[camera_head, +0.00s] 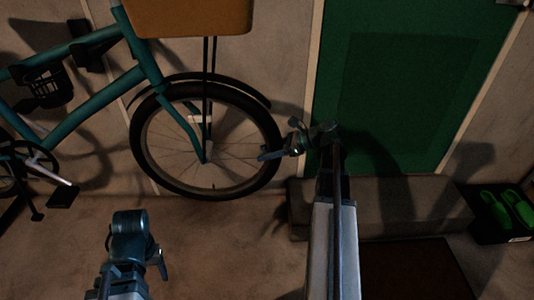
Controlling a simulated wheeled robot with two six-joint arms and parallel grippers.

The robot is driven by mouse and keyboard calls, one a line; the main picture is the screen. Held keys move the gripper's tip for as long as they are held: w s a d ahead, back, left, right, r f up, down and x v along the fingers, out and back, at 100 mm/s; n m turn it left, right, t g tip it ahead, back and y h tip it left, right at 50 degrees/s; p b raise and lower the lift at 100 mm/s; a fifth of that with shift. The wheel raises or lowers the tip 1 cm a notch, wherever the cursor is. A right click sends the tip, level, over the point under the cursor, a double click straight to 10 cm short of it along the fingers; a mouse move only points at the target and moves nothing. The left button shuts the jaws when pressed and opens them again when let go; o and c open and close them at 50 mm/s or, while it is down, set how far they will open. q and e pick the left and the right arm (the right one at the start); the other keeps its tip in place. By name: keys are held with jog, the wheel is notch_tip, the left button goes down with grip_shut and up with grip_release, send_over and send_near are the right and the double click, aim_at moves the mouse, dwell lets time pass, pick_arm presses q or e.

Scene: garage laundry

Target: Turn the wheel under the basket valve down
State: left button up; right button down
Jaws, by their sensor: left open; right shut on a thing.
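The bicycle's front wheel (147,168) stands upright under the tan basket (190,17), with a black tyre and thin spokes. My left gripper (135,258) is open and empty, low at the left, apart from the wheel. Its fingers are partly hidden by its own wrist.
The teal bicycle frame (95,92) stands along the wall, with a pedal (63,195) at the left. A green door (410,90) with a step (400,208) is at the right. Green shoes (508,209) lie far right. The floor before the wheel is clear.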

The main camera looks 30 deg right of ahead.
jog(key=shift+c, duration=1.3)
grip_release()
jog(key=shift+r, duration=0.1)
jog(key=p+v, duration=0.6)
jog(key=v, duration=0.7)
jog(key=shift+s+d+r+p, duration=0.15)
jog(key=shift+s+d+p, duration=0.1)
jog(key=shift+p, duration=0.1)
